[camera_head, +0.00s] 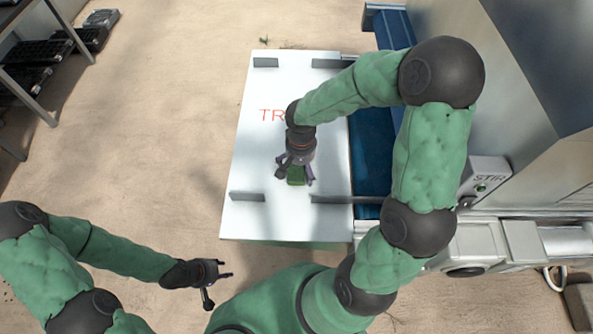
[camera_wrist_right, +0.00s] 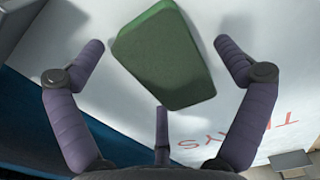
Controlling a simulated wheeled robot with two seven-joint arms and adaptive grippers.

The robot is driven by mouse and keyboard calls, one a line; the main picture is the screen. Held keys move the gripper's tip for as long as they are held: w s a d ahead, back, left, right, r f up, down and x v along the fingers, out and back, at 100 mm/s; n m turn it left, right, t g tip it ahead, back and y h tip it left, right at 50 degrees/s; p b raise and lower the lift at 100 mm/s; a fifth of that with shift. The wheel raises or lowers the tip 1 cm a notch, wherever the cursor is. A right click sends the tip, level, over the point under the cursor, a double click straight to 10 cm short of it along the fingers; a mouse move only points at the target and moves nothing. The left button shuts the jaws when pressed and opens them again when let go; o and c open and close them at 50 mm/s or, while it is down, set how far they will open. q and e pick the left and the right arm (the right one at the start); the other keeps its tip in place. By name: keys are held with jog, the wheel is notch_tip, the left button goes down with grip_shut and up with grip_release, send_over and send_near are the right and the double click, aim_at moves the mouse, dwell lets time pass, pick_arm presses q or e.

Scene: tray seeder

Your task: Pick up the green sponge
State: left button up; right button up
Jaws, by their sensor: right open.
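The green sponge (camera_head: 296,175) lies on the white table (camera_head: 240,212), below the red lettering in the head view. It shows large in the right wrist view (camera_wrist_right: 165,55) as a dark green block. My right gripper (camera_head: 295,181) is over the sponge, with its fingers open on either side. In the right wrist view the fingers (camera_wrist_right: 160,60) are spread apart, and the sponge lies beyond and between their tips. I cannot tell whether any finger touches it. My left gripper (camera_head: 228,274) is open and empty, low over the floor at the left of the table.
Grey brackets (camera_head: 247,196) stand on the white table. A rack with black trays (camera_head: 40,52) stands at the far left. The floor between is clear.

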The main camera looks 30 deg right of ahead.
jog(key=c, duration=0.7)
jog(key=shift+c, duration=0.5)
jog(key=shift+r, duration=0.1)
